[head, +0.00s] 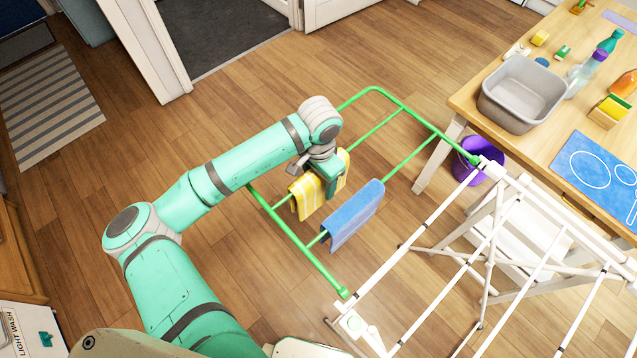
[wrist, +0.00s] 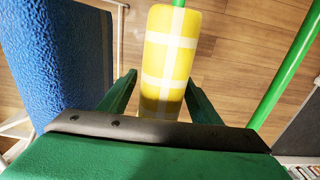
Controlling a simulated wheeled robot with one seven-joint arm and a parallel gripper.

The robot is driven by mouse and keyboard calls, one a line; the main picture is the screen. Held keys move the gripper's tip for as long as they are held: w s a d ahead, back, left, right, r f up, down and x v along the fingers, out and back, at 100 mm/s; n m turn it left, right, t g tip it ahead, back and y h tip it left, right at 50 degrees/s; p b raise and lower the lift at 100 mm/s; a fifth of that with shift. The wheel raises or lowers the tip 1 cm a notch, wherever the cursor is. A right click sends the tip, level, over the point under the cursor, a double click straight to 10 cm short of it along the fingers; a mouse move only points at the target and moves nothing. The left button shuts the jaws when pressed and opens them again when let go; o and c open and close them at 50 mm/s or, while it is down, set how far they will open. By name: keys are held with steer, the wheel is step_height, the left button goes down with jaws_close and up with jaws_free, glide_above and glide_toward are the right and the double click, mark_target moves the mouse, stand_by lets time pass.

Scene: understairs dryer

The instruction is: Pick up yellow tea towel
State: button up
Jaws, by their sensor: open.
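The yellow tea towel (head: 307,193), with white checks, hangs folded over a green rail of the drying rack. In the wrist view the yellow tea towel (wrist: 168,62) stands in front of my gripper (wrist: 161,88). The two green fingers are spread apart, one on each side of the towel's near end. I cannot tell whether either finger touches it. In the head view my gripper (head: 332,182) is over the towel and hides part of it.
A blue towel (head: 353,215) hangs beside the yellow one on the rack; it is close on the left in the wrist view (wrist: 58,60). The green rack end (head: 376,90) joins white rails (head: 400,262). A table (head: 470,100) with a grey basin (head: 522,92) stands right.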

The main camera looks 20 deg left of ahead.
steer(key=shift+f, duration=0.55)
steer(key=c, duration=1.2)
steer(key=shift+r, duration=0.15)
step_height(320, 180, up, 18)
steer(key=shift+f, duration=0.1)
steer(key=shift+r, duration=0.45)
